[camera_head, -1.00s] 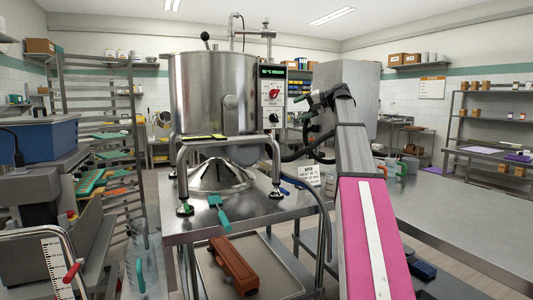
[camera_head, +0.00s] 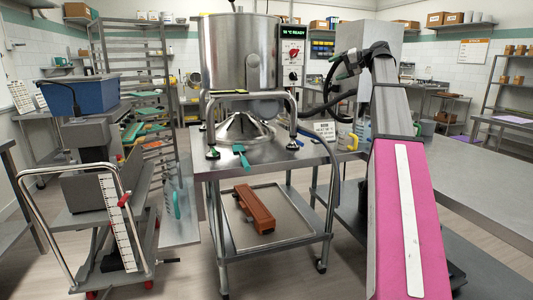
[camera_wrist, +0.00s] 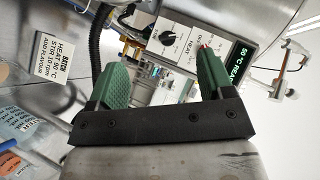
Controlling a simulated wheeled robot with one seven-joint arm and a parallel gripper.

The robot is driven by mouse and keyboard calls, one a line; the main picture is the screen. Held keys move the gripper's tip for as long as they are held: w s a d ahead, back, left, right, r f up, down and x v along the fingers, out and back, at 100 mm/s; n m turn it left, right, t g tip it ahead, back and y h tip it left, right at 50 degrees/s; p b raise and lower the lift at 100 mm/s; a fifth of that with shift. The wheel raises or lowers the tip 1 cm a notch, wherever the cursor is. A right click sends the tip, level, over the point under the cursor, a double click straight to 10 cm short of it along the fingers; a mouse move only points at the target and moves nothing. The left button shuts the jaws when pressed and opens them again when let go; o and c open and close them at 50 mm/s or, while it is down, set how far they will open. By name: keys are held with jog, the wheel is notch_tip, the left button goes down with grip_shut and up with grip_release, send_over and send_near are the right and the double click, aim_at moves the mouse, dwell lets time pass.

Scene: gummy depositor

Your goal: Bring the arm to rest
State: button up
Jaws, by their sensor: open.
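My arm, with its pink and grey links, rises on the right side of the head view. My gripper (camera_head: 347,66) is at its upper end, beside the depositor's control box. In the wrist view, its two green fingers (camera_wrist: 160,82) stand wide apart with nothing between them. The steel depositor kettle (camera_head: 240,55) stands on a metal frame on the steel cart. Its control box (camera_head: 292,52) has a green-lit display, which also shows in the wrist view (camera_wrist: 237,62). A white batch card (camera_head: 325,130) stands near the cart's right edge, apart from my gripper.
A teal scraper (camera_head: 241,154) lies on the cart top. A brown-orange block (camera_head: 254,208) lies on the tray (camera_head: 290,226) below. A trolley with a blue bin (camera_head: 85,96) stands left. A long steel counter (camera_head: 480,185) runs along the right. Open floor shows in front of the cart.

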jog(key=s+a+f+m+g+h, duration=0.1)
jog(key=s+a+f+g+h, duration=0.2)
jog(key=f, duration=1.7)
jog(key=s+a+f+h, duration=0.2)
jog(key=s+a+f, duration=0.2)
jog(key=f, duration=1.6)
jog(key=s+a+f+n+g+h, duration=0.1)
jog(key=s+f+g+h, duration=0.1)
jog(key=s+f, duration=1)
jog(key=s+a+f+n+g+h, duration=0.1)
jog(key=s+f+h, duration=0.3)
jog(key=s+f, duration=0.9)
notch_tip(320, 180, down, 5)
jog(key=shift+s+a+r+n+g+h, duration=0.1)
jog(key=shift+s+a+n+g+h, duration=0.15)
jog(key=shift+a+n+g+h, duration=0.25)
